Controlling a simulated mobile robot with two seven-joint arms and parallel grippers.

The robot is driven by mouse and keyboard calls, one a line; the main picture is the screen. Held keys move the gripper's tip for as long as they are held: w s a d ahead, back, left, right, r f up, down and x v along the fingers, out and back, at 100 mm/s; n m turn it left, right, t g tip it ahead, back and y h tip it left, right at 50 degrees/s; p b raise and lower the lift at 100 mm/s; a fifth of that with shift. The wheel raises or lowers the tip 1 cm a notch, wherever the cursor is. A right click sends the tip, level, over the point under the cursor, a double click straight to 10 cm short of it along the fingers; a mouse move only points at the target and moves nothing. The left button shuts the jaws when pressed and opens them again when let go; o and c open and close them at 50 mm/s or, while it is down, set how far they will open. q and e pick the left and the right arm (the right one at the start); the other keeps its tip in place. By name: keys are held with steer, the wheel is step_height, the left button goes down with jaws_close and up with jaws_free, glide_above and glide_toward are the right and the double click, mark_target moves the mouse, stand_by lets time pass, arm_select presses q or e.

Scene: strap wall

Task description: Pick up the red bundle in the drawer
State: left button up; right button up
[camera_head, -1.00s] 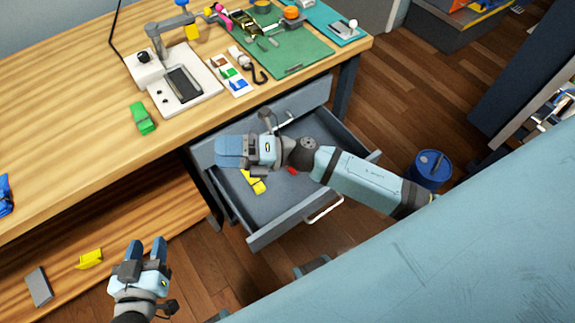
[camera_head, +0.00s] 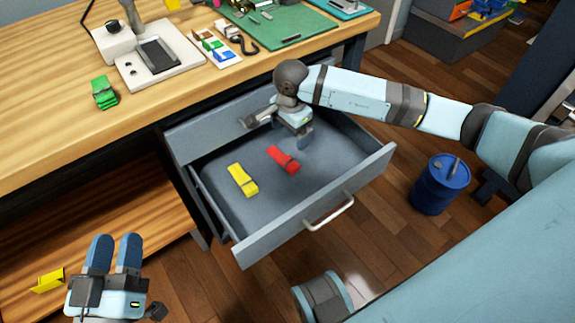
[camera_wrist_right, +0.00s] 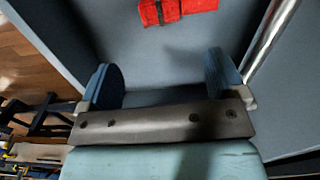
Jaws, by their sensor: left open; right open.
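The red bundle (camera_head: 284,159) lies on the floor of the open drawer (camera_head: 345,185), to the right of a yellow bundle (camera_head: 243,180). It also shows at the top of the right wrist view (camera_wrist_right: 178,10), wrapped with a dark band and partly cut off by the frame. My right gripper (camera_head: 305,138) points down into the drawer, just right of the red bundle. In the right wrist view its two blue fingers (camera_wrist_right: 164,82) stand wide apart with nothing between them. My left gripper (camera_head: 113,252) is open and empty at the lower left.
A green bundle (camera_head: 104,93) and a white device (camera_head: 158,55) sit on the wooden workbench (camera_head: 45,110) above the drawer. Another yellow bundle (camera_head: 47,280) lies on the lower shelf. A blue drum (camera_head: 440,184) stands on the floor to the right.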

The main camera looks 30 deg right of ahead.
steer(key=b, duration=0.2)
glide_above(289, 162)
steer(key=f, duration=0.6)
steer(key=shift+d+f, duration=0.2)
steer(key=shift+f, duration=0.1)
step_height(289, 162, down, 5)
steer(key=shift+a+f+b, duration=0.1)
steer(key=shift+f+b, duration=0.1)
steer(key=shift+b, duration=0.7)
arm_select(q)
steer(key=f, duration=0.1)
steer(key=f+g, duration=0.1)
steer(key=f, duration=0.1)
steer(key=shift+w+d+f+m+h, duration=0.1)
steer(key=shift+d+f+m+h, duration=0.2)
steer(key=shift+d, duration=0.1)
steer(key=shift+r, duration=0.1)
arm_select(e)
steer(key=c, duration=1)
steer(key=shift+r, duration=0.15)
